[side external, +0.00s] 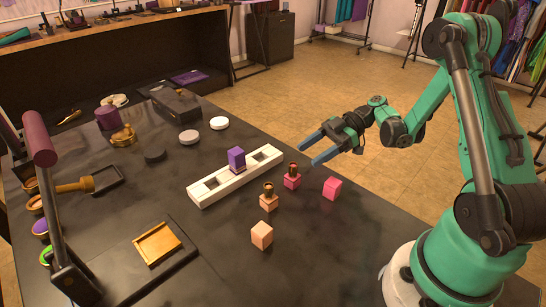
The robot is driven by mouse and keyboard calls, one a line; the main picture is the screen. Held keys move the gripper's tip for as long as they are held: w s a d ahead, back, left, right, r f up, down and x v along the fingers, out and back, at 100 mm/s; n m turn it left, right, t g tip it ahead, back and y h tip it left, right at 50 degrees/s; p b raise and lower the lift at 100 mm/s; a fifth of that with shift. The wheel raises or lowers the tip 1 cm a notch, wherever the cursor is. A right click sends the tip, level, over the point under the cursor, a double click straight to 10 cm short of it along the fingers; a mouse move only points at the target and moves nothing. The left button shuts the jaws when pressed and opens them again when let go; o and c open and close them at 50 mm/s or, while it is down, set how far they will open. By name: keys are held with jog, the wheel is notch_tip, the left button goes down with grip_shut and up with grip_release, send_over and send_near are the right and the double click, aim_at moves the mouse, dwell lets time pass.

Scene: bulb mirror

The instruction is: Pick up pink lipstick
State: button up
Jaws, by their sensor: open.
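The exact height is hard to tell.
A white holder (208,192) with square slots carries a purple block (237,160). A peach lipstick (268,201) and a peach block (262,235) stand nearer the front. A gold square tray (158,244) and a purple-topped stand (42,150) are left. The front right table is clear.

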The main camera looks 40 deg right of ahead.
aim_at(293, 164)
jog(key=shift+a+f, duration=0.1)
jog(key=shift+f, duration=0.1)
jog(key=shift+x, duration=2.65)
jog(key=shift+r, duration=0.1)
grip_shut()
